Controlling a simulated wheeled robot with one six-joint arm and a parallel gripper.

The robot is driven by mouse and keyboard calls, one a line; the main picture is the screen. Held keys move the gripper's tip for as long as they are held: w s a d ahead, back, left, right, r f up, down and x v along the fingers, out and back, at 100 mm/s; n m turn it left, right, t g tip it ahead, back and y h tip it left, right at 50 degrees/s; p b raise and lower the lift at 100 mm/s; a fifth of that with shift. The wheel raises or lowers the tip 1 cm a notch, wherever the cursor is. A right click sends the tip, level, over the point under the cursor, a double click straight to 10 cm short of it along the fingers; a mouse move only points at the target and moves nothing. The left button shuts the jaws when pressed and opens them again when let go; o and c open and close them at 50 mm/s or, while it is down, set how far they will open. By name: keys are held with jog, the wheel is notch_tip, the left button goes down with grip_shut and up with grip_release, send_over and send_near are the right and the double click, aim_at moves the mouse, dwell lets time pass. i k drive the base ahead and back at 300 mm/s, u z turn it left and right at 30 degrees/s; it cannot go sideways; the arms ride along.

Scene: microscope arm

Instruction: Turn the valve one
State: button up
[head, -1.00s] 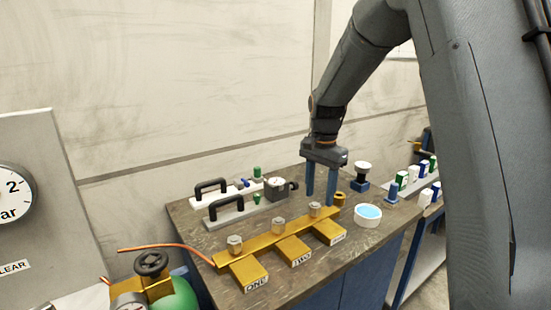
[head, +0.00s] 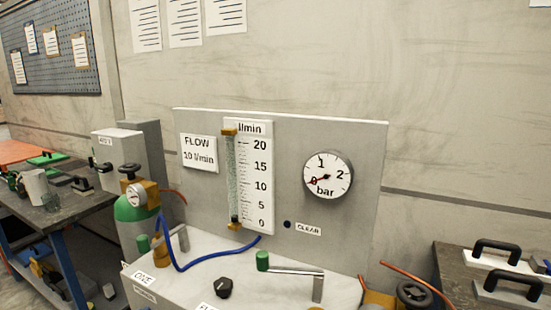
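A small label that appears to read ONE (head: 144,279) is on the front left corner of the white bench top (head: 195,265). A small green-capped handle (head: 143,245) stands just behind it; its lower part is unclear. A second green-capped lever handle (head: 262,261) with a silver bar lies to the right. A black knob (head: 223,288) sits between them at the front. The pressure gauge (head: 327,176) has its red needle near 0 bar. The flow tube (head: 232,180) stands beside a 0 to 20 l/min scale. My gripper is out of view.
A green gas cylinder (head: 137,230) with a gauge and handwheel stands left of the bench. A blue hose (head: 200,262) loops over the bench top. Another black handwheel (head: 415,294) and a dark table (head: 460,265) with black-handled pieces are at right.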

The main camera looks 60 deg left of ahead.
aim_at(129, 169)
jog(key=u, duration=5)
jog(key=i, duration=1.45)
jog(key=z, duration=2.85)
